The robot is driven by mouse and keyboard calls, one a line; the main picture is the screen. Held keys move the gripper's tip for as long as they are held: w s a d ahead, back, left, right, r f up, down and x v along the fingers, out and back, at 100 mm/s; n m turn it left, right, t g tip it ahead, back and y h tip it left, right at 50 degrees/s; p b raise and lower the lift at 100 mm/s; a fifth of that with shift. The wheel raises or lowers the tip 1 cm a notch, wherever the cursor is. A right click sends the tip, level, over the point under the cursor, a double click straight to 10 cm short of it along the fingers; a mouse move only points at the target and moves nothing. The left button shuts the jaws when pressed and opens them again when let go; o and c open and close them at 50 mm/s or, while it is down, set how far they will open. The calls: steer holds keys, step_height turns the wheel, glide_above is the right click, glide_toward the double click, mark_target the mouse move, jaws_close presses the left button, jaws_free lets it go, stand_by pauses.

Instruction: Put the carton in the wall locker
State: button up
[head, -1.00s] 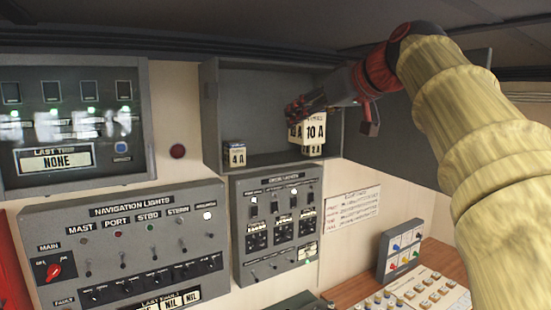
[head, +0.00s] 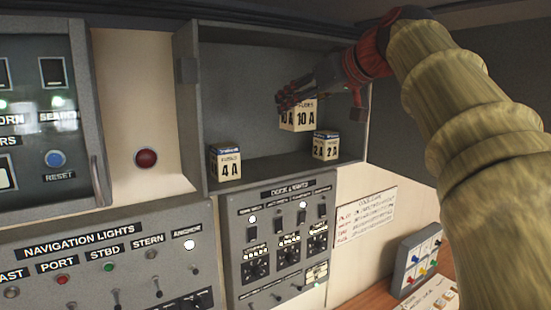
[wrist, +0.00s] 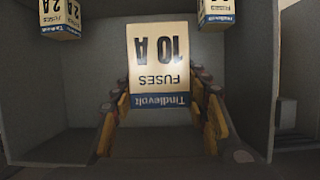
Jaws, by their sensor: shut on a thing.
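The carton, a cream fuse box marked 10 A (head: 302,117), is held by my gripper (head: 292,98). In the wrist view the carton (wrist: 158,55) appears upside down, between the two fingers. The grey wall locker (head: 188,110) is open at the front. The carton is at the locker's opening, above its floor (head: 275,168). How deep inside it is, I cannot tell. My gripper covers the carton's upper part in the head view.
Inside the locker, a 4 A carton (head: 226,162) stands at the left and a 2 A carton (head: 326,146) at the right. Clear floor lies between them. A dark grey panel (head: 392,150), apparently the open door, is at the right. Switch panels (head: 282,235) are below.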

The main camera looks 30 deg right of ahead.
steer(key=w+f+p, duration=0.1)
steer(key=w+f, duration=0.3)
steer(key=w+a+f+p, duration=0.1)
steer(key=w+f, duration=0.3)
steer(key=w, duration=0.1)
steer(key=w+f+p, duration=0.1)
steer(key=w+f, duration=0.3)
steer(key=w, duration=0.1)
steer(key=shift+w+a+f+p, duration=0.1)
steer(key=shift+w+a+p, duration=0.05)
steer(key=shift+p, duration=0.25)
steer(key=shift+f, duration=0.35)
steer(key=shift+f, duration=0.2)
steer(key=o, duration=1.4)
